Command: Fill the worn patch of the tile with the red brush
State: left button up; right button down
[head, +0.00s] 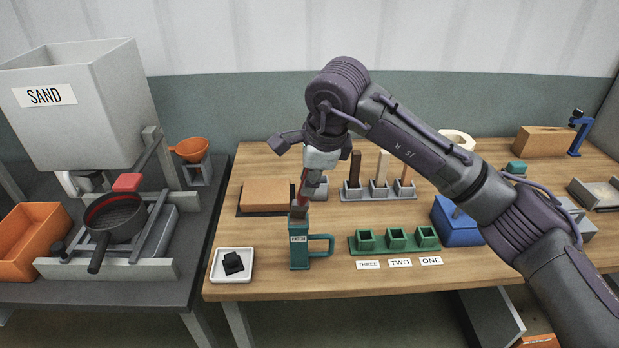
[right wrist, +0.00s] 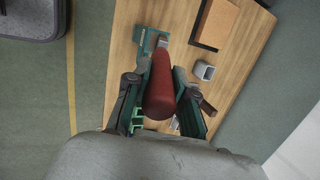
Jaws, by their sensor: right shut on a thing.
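My right gripper (head: 313,180) is shut on the red brush (head: 303,186), whose thick red handle (right wrist: 161,92) sits between the fingers in the right wrist view. The brush points down at the mouth of a green labelled pot (head: 299,246) with a side handle. Its lower end is at the opening; I cannot tell how deep it is. The orange-brown tile (head: 267,194) lies in a dark tray to the left behind the pot, and shows in the right wrist view (right wrist: 215,22). I cannot make out its worn patch. My left gripper is not in view.
A white dish (head: 217,276) with a black piece is left of the pot. Green cups (head: 396,240) labelled THREE, TWO, ONE are to the right. Brown, cream and orange handles stand in grey holders (head: 378,193) behind. A blue box (head: 456,228) is farther right.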

dwell(0.3)
jog(key=shift+w+r+p, duration=0.15)
jog(key=shift+r+p, duration=0.4)
jog(key=shift+r, duration=0.35)
jog(key=shift+r+p, duration=1.1)
jog(key=shift+r, duration=1.45)
